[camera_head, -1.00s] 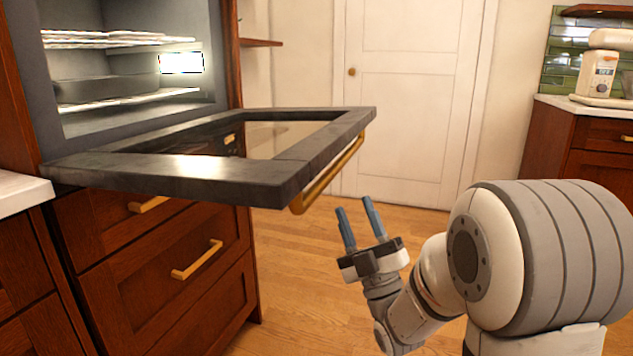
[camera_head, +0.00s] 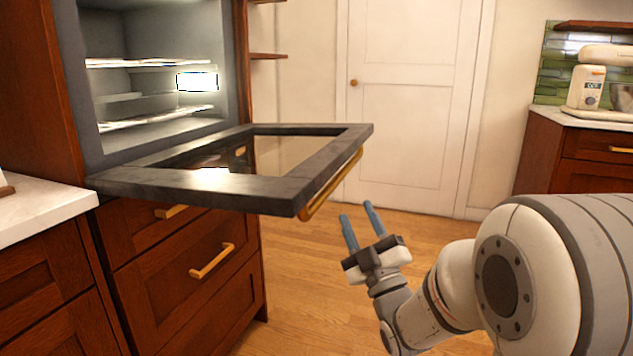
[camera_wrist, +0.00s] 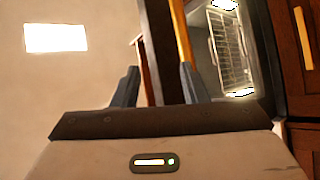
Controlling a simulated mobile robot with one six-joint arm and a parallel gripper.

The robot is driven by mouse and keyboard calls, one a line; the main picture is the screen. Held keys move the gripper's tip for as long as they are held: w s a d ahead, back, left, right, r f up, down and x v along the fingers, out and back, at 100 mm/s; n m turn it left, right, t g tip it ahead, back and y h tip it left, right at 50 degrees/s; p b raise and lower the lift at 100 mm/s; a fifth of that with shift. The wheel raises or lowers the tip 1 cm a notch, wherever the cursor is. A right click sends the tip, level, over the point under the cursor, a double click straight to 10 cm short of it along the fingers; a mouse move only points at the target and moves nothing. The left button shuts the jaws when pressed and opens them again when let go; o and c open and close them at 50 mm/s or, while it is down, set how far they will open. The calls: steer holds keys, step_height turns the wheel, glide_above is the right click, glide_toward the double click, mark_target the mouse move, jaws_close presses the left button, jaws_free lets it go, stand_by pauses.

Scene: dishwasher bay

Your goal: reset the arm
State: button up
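My gripper (camera_head: 360,228) is in the middle of the head view, with its two blue-grey fingers apart and nothing between them. It points up, a little to the right of and below the gold handle (camera_head: 332,183) of the lowered oven-like door, apart from it. In the wrist view the two fingers (camera_wrist: 160,88) also stand apart and empty. The gold handle (camera_wrist: 181,40) rises behind the right finger there. The dark-framed door (camera_head: 215,187) hangs open and about level, with a glass panel in its middle.
The lit cavity (camera_head: 150,75) behind the door holds wire racks. Wooden drawers (camera_head: 190,265) with gold pulls stand below it. A white counter (camera_head: 40,208) is at the left. A closed white door (camera_head: 410,100) is at the back. Wooden floor (camera_head: 290,290) is clear between the cabinet and my arm.

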steer(key=d+r+m+g+h+p, duration=0.5)
steer(key=r+m+g+h+p, duration=0.35)
steer(key=p, duration=0.95)
steer(key=s+d+r+m+g+p, duration=0.1)
steer(key=s+r+m+g+p, duration=0.2)
steer(key=s+g+p, duration=0.3)
steer(key=s+d+r+m+g+h+p, duration=0.1)
steer(key=s+r+m+g+p, duration=0.2)
steer(key=s, duration=1.4)
step_height(320, 180, up, 3)
steer(key=g+p, duration=0.3)
steer(key=p, duration=0.4)
steer(key=shift+p, duration=0.35)
steer(key=shift+h, duration=0.25)
